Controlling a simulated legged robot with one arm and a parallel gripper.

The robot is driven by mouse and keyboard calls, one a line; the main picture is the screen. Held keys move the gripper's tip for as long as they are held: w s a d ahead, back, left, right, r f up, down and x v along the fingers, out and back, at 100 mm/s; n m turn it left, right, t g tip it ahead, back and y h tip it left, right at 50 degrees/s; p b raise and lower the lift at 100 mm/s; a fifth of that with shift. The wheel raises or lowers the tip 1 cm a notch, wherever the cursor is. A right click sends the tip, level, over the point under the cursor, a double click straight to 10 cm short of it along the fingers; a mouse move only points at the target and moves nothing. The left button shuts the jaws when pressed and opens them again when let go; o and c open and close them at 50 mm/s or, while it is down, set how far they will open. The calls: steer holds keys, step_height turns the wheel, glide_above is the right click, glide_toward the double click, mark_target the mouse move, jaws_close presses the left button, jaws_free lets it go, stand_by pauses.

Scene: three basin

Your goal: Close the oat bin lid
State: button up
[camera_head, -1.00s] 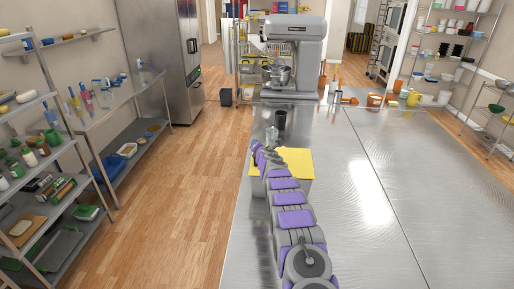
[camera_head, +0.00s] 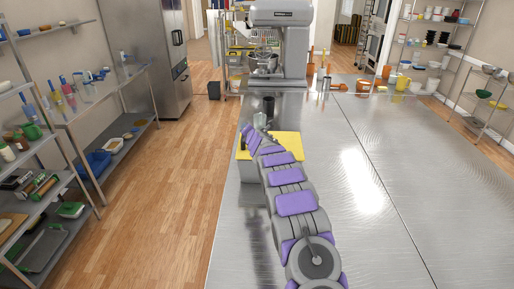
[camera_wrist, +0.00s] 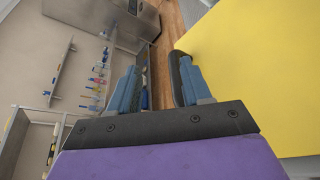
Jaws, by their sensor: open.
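A yellow panel (camera_head: 287,146), which looks like the oat bin's lid, sits on a grey box-like body (camera_head: 250,172) on the steel table. My arm crosses in front and hides much of both. I cannot tell the panel's angle from the head view. In the wrist view the yellow panel (camera_wrist: 265,75) fills the right side, close beside my gripper. My gripper (camera_wrist: 153,65) is open, with nothing between its fingers. The right finger is nearest the yellow edge; I cannot tell whether they touch.
A dark cup (camera_head: 268,105) stands just behind the bin. A large mixer (camera_head: 281,45) stands at the table's far end. The steel table (camera_head: 385,190) is clear on the right. Loaded shelves (camera_head: 125,145) line the left, across a wooden floor (camera_head: 170,200).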

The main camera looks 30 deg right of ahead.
steer(key=shift+s+f+b, duration=0.1)
steer(key=shift+s+b, duration=0.2)
steer(key=shift+b, duration=0.1)
steer(key=shift+s+b, duration=0.25)
steer(key=shift+b, duration=0.15)
steer(key=b+v, duration=0.5)
steer(key=v, duration=0.8)
steer(key=shift+s+r, duration=0.1)
steer(key=shift+r, duration=0.15)
